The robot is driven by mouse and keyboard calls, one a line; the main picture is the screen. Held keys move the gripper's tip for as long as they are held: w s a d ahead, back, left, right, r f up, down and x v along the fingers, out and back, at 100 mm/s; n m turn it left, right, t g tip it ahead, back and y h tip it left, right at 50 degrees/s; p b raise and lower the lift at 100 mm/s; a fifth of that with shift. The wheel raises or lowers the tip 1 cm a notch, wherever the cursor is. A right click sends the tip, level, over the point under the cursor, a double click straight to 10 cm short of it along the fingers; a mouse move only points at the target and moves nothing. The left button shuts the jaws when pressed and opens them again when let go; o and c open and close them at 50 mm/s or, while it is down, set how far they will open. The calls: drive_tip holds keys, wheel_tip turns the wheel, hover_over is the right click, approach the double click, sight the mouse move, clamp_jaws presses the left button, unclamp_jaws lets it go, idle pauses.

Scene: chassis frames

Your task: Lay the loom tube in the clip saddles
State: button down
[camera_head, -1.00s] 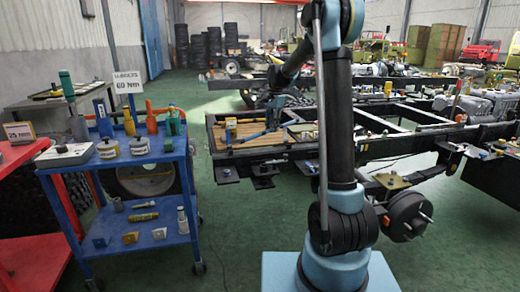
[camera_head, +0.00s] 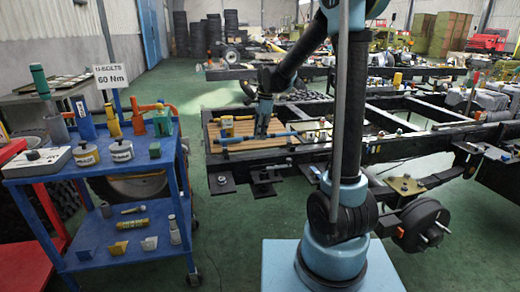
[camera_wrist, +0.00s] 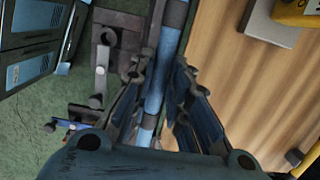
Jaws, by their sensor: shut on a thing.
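The loom tube is a long blue tube (camera_head: 235,140) with dark bands, lying across the picture over a wooden-slatted tray at the near end of the chassis frame. My gripper (camera_head: 262,132) points down on it near its middle. In the wrist view the tube (camera_wrist: 153,95) runs between the two fingers of my gripper (camera_wrist: 160,105), which are shut on it. The tube is along the edge of the wooden surface (camera_wrist: 225,75). Whether it touches the wood or is lifted, I cannot tell. I cannot make out the clip saddles with certainty.
Dark brackets (camera_wrist: 105,50) stick out beyond the tray edge. A blue tool cart (camera_head: 100,160) stands at left. Green floor lies between cart and frame.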

sight(259, 154)
drive_tip(key=shift+f, duration=3.2)
drive_tip(key=c, duration=1.5)
unclamp_jaws()
drive_tip(key=shift+f, duration=0.1)
drive_tip(key=r, duration=0.4)
drive_tip(key=d+r, duration=0.1)
drive_tip(key=r, duration=0.7)
drive_tip(key=shift+w+d, duration=0.25)
drive_tip(key=shift+d, duration=0.15)
drive_tip(key=s+d+f+n+t+h, duration=0.15)
drive_tip(key=s+d+n, duration=0.35)
drive_tip(key=s+d, duration=0.5)
drive_tip(key=s+d+f+n+t+y, duration=0.15)
drive_tip(key=s+d+n, duration=0.4)
drive_tip(key=s, duration=0.85)
drive_tip(key=s+d+f+n, duration=0.1)
drive_tip(key=s+f, duration=0.1)
drive_tip(key=s+d+f+n+h, duration=0.1)
drive_tip(key=s+d+f+n, duration=0.1)
drive_tip(key=s+f, duration=0.1)
drive_tip(key=s+d+f+n, duration=0.1)
drive_tip(key=s+f, duration=0.2)
drive_tip(key=shift+s+d+f+n+h, duration=0.15)
drive_tip(key=shift+s+n+h, duration=0.05)
drive_tip(key=shift+n+h, duration=0.1)
